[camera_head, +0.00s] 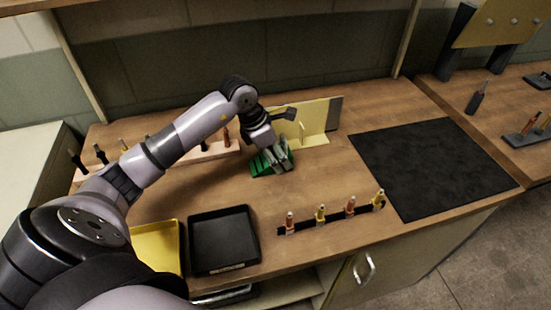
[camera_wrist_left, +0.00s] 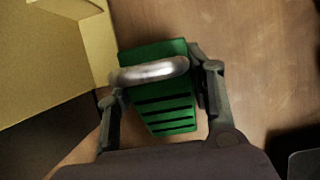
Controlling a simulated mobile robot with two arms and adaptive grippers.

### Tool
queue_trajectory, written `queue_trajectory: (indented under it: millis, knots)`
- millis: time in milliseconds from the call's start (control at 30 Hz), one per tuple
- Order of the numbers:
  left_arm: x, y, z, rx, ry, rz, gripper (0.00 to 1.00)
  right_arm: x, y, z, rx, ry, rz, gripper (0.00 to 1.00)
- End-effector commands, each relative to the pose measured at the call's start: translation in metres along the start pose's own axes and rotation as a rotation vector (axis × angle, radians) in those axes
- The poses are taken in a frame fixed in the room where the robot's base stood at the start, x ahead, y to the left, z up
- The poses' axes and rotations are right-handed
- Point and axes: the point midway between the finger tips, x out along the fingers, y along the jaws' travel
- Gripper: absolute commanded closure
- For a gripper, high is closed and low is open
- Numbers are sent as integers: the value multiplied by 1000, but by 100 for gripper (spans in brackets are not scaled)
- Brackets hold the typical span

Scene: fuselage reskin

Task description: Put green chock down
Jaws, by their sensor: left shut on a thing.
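The green chock (camera_head: 262,164) is a green wedge with dark ribs and a metal handle. It is at the wooden bench top, in front of the yellow angled panel. In the left wrist view the green chock (camera_wrist_left: 165,105) sits between the two fingers, its silver handle crossing over it. My left gripper (camera_head: 279,160) is shut on the chock; it also shows in the left wrist view (camera_wrist_left: 160,85). Whether the chock's underside touches the wood is hard to tell. My right gripper is not in view.
The yellow angled panel (camera_head: 310,127) stands just behind the chock. A black mat (camera_head: 430,165) lies to the right. A black tray (camera_head: 222,240), a yellow tray (camera_head: 157,246) and a black strip with several orange- and yellow-handled tools (camera_head: 333,217) lie in front. Bare wood lies between.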

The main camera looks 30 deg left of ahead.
Motion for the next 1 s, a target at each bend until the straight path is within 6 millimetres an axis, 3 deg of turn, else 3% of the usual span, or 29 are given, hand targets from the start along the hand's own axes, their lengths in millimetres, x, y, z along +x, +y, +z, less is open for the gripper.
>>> queue_trajectory:
  millis: [533,833,1000]
  knots:
    - [-1,1,1,0,-3,2,98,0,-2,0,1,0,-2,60]
    - [-7,1,4,1,-4,4,98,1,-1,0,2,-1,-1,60]
    - [-28,2,12,3,-6,7,98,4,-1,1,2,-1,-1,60]
